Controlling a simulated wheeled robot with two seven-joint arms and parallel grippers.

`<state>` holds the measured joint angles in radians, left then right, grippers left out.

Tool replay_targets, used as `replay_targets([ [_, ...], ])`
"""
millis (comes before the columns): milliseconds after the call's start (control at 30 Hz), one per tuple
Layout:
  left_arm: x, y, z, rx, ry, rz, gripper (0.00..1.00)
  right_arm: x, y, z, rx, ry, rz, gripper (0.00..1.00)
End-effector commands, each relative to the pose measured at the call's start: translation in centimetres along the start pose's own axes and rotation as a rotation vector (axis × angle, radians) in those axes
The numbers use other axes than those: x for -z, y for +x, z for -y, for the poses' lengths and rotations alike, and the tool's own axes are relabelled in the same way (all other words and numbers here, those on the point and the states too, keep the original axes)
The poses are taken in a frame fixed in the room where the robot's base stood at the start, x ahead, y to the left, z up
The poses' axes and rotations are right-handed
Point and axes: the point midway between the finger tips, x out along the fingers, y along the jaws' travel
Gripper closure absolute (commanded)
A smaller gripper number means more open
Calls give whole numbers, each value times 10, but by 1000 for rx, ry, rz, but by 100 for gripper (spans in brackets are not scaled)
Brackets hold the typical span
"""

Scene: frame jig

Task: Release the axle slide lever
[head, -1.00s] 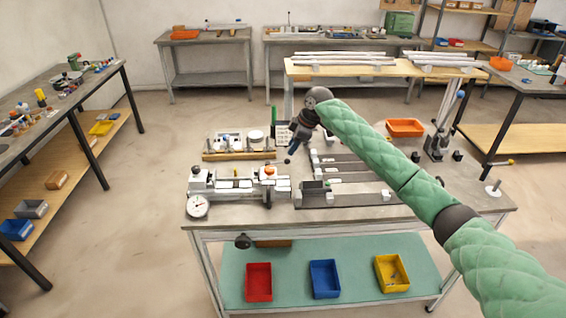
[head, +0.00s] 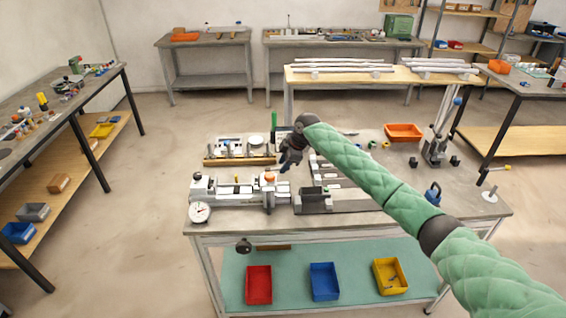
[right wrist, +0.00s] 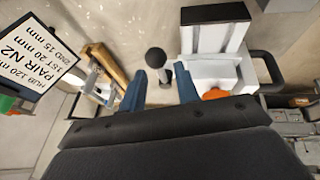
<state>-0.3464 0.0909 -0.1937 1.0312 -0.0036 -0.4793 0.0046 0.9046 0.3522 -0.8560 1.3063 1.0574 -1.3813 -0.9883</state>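A lever with a black ball knob (right wrist: 155,57) on a light stem stands beside a white block (right wrist: 222,72) of the axle fixture in the right wrist view. The axle fixture (head: 232,189), with a round dial gauge (head: 200,212), lies at the front left of the main table. My right gripper (head: 286,166) points down just behind the fixture's right end. Its two blue fingers (right wrist: 159,88) are apart and empty, with the knob beyond their tips, roughly between them. Contact with the knob is not visible. In the head view, the gripper covers the knob. My left gripper is out of view.
A wooden rack of parts (head: 240,161) stands behind the fixture. A sign (right wrist: 32,60) stands left of the gripper in the wrist view. Grey rails and a dark block (head: 314,196) lie to the right. An orange tray (head: 403,132) sits at the back right.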

Motion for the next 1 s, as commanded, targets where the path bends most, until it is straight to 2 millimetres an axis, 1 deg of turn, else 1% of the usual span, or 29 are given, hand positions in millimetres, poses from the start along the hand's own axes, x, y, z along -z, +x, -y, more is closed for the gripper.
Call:
replay_targets([
  [200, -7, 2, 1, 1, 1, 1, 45, 0, 10, 0, 0, 1, 1, 68],
  [433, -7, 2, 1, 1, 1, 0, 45, 0, 10, 0, -1, 1, 1, 68],
  [500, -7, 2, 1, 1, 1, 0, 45, 0, 10, 0, -1, 1, 1, 82],
  [600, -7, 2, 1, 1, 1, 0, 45, 0, 10, 0, -1, 1, 1, 100],
  [867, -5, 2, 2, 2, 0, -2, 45, -2, 9, 0, -1, 0, 1, 100],
  [1000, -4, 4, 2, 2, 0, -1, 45, -11, 6, 0, 1, -6, 0, 100],
])
